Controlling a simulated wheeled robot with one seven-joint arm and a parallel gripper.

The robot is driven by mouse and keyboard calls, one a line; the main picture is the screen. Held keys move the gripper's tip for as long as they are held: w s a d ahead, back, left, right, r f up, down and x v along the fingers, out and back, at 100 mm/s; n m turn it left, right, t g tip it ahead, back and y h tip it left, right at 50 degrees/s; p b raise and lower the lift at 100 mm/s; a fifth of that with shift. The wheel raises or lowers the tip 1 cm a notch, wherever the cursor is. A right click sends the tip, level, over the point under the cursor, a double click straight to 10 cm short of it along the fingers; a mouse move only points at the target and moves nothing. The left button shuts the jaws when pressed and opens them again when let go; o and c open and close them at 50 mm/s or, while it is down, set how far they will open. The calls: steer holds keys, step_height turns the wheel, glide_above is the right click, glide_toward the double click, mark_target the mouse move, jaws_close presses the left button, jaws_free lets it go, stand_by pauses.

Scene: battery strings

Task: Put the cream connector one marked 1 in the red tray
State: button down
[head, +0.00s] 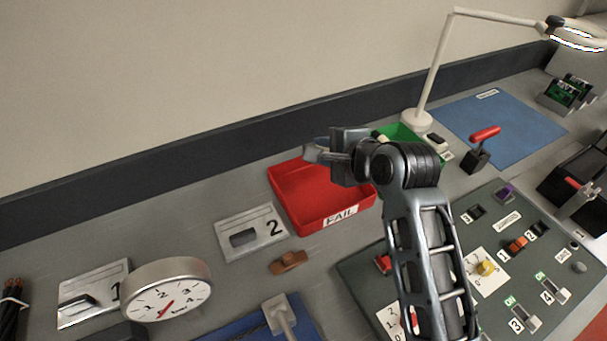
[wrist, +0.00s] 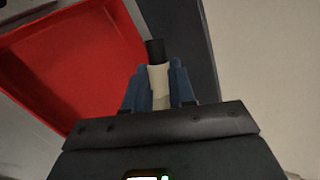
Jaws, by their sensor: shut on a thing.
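My gripper (head: 325,150) is shut on the cream connector (wrist: 159,85), which shows between the blue fingers in the wrist view with a dark end pointing away. I cannot read a mark on it. In the head view the connector is mostly hidden by the gripper. The red tray (head: 284,196), labelled FAIL, stands on the bench below and beside the gripper. In the wrist view the tray (wrist: 75,60) is at the left, and the connector's tip is close to the tray's edge as seen from there. The part of the tray that shows looks empty.
A green tray (head: 399,132) is partly hidden behind my arm. A plate marked 2 (head: 262,245), a brown block (head: 289,262) and a round dial (head: 167,290) stand left of my arm. A lamp (head: 416,121) and red-handled lever (head: 482,150) are to the right.

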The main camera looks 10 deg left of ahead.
steer(key=a+f, duration=0.2)
steer(key=a, duration=0.1)
steer(key=a+f, duration=0.1)
steer(key=a, duration=0.1)
steer(key=shift+s+a+f, duration=0.1)
steer(key=shift+s, duration=0.15)
step_height(320, 180, down, 4)
steer(key=b, duration=0.4)
steer(key=shift+b, duration=0.4)
steer(key=c, duration=0.9)
jaws_free()
steer(key=shift+c, duration=0.2)
steer(key=v, duration=1.2)
